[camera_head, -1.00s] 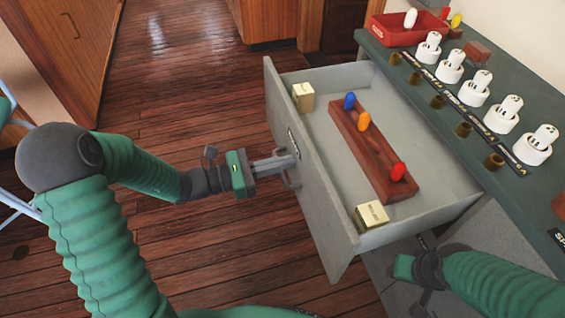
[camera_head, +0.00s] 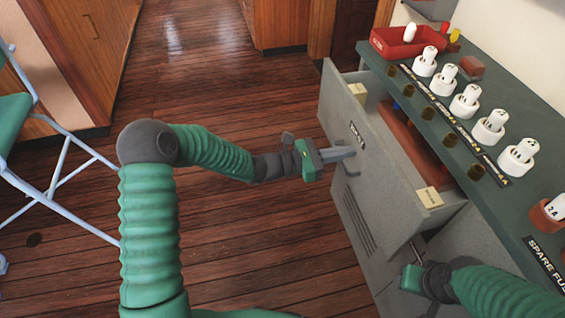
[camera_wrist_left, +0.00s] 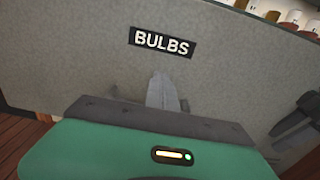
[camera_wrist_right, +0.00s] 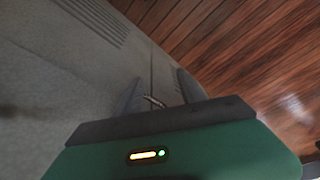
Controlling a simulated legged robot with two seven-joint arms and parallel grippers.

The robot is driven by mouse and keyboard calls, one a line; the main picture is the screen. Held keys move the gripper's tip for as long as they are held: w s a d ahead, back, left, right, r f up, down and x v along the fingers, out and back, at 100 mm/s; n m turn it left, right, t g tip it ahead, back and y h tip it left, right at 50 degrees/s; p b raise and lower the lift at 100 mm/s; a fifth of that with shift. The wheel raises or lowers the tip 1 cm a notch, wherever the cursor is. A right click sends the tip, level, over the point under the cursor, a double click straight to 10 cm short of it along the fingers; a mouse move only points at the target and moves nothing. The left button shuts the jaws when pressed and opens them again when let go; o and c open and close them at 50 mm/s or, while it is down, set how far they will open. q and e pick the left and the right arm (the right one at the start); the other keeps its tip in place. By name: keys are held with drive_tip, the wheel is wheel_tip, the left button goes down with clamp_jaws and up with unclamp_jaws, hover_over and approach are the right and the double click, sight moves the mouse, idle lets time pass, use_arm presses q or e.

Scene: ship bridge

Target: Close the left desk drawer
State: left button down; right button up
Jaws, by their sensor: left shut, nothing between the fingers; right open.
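The grey desk drawer (camera_head: 385,178) juts partly out of the desk. Its front bears a BULBS label (camera_wrist_left: 162,42) in the left wrist view. A small handle (camera_head: 350,172) is on the front. My left gripper (camera_head: 352,153) is shut and empty, its fingertips at the drawer front beside the handle, just below the label. Whether they touch is hard to tell. Inside the drawer are a red-brown block (camera_head: 412,138) and two small cream boxes (camera_head: 429,197) (camera_head: 358,92). My right gripper (camera_wrist_right: 157,88) is open and empty, low by the desk's near side.
The green desk top (camera_head: 440,120) over the drawer holds a row of white bulb-like fittings (camera_head: 466,100) and a red tray (camera_head: 402,42). A folding chair (camera_head: 50,175) stands at the left. The wooden floor (camera_head: 230,95) before the desk is clear.

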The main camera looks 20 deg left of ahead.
use_arm(q)
drive_tip(key=x, duration=1.1)
drive_tip(key=shift+s+d, duration=0.1)
drive_tip(key=shift+s, duration=0.05)
drive_tip(key=shift+d, duration=0.15)
drive_tip(key=shift+w+r, duration=0.2)
drive_tip(key=shift+w, duration=0.15)
drive_tip(key=shift+r, duration=0.15)
